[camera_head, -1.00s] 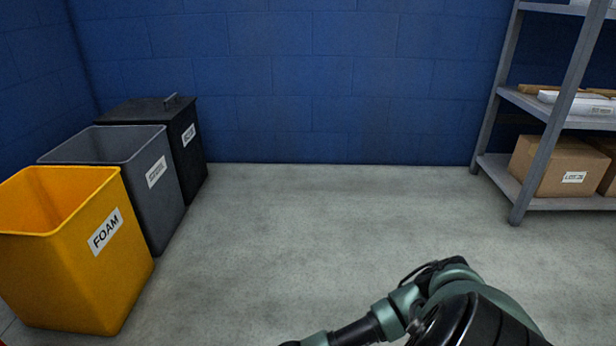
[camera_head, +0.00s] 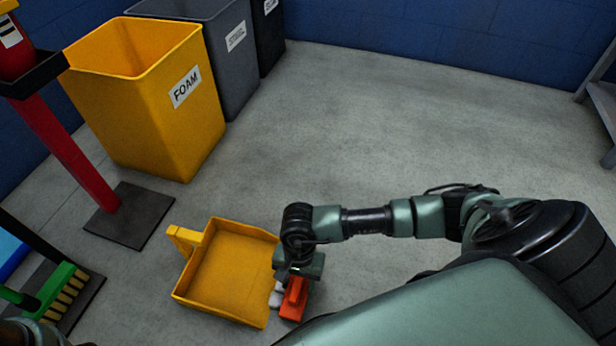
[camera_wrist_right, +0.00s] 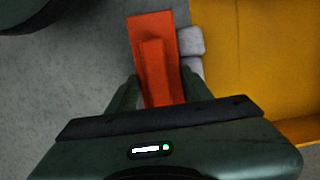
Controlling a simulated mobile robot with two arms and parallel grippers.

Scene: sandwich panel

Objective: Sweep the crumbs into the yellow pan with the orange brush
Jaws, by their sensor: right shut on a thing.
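The orange brush (camera_head: 293,298) is held in my right gripper (camera_head: 298,270), just right of the yellow pan. In the right wrist view the gripper's fingers (camera_wrist_right: 158,92) are closed on both sides of the brush (camera_wrist_right: 152,40). The yellow pan (camera_head: 229,279) lies on the floor, its handle toward the upper left; the part of it I see is empty. Pale grey lumps, apparently the crumbs (camera_head: 276,294), sit between the brush and the pan's right edge. The lumps (camera_wrist_right: 190,41) also show beside the brush in the right wrist view, next to the pan (camera_wrist_right: 255,70). My left gripper is not visible.
A yellow FOAM bin (camera_head: 150,105) and grey bin (camera_head: 228,50) stand behind the pan. A red post on a dark base plate (camera_head: 128,216) stands at left, with a green brush (camera_head: 62,287) in front of it. The floor (camera_head: 380,120) beyond my right arm is clear.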

